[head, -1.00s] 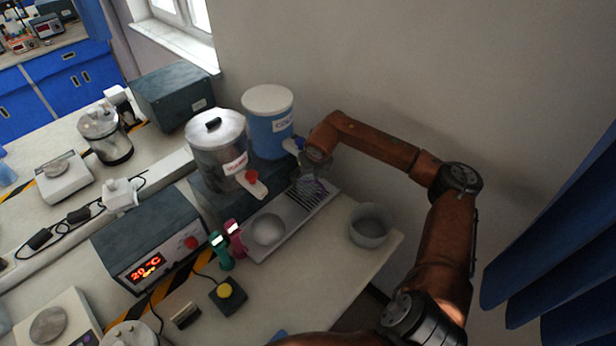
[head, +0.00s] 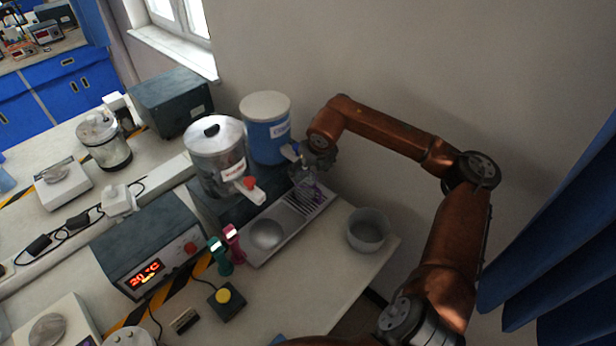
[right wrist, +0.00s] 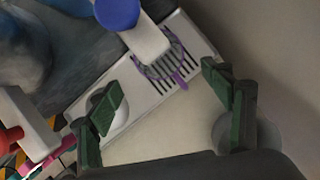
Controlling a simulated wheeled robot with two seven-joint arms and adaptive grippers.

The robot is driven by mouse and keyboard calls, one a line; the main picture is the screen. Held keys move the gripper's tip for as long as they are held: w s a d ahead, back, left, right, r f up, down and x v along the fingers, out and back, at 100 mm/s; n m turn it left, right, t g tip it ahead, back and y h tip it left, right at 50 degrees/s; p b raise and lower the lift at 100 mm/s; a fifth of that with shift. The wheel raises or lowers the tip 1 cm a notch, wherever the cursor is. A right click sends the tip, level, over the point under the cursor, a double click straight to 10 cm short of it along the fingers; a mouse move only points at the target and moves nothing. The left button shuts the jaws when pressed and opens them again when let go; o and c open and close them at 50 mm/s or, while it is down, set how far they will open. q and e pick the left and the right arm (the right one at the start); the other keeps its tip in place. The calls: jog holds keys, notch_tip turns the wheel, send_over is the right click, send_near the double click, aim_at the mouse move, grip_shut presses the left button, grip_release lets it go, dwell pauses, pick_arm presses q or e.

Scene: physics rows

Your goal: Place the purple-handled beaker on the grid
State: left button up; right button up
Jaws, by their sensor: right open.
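The purple-handled beaker (right wrist: 160,66) is clear, with a purple rim and handle. In the right wrist view it stands on the slotted grid (right wrist: 198,48), partly hidden by the white spout above it. In the head view only a purple bit of the beaker (head: 317,191) shows over the grid (head: 296,200), below my gripper. My right gripper (head: 316,166) is open; its green fingers (right wrist: 166,90) are spread wide and clear of the beaker, with nothing between the tips. My left gripper is not in view.
A blue cold container (head: 268,140) with a blue tap and a steel pot (head: 215,160) with a red tap stand behind the tray. A grey pot (head: 368,230) stands right of the tray. Green and pink-handled items stand at its left end.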

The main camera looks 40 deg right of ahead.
jog(key=shift+v, duration=1.15)
